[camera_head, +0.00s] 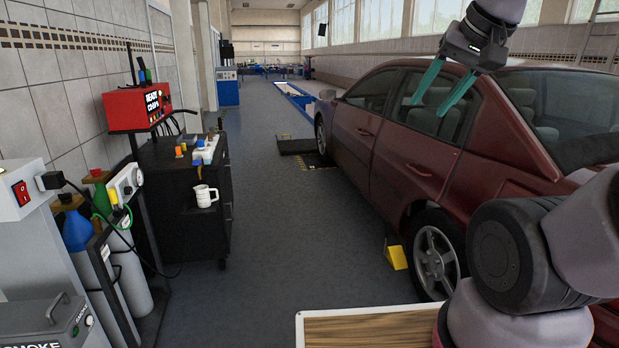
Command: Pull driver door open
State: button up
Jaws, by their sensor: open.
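The dark red car (455,155) stands on the right, its rear towards me. Its front side door (357,137) on the left flank looks shut, flush with the body. The front door handle (364,132) shows as a small bar below the window. The rear side door (408,160) has its own handle (418,170), nearer to me. My gripper (430,106) hangs at the upper right, its two teal fingers apart and pointing down. In the picture it overlaps the rear side window, above and right of the front handle. Nothing shows between the fingers.
Gas cylinders (128,262) and a grey machine (45,255) are nearer left. A yellow wheel chock (396,257) sits by the rear wheel. The floor (290,230) between cart and car is clear.

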aim_at(352, 121)
jog(key=i, duration=4.15)
jog(key=i+z, duration=0.2)
jog(key=i, duration=0.35)
jog(key=i+j+z, duration=0.2)
jog(key=i, duration=0.4)
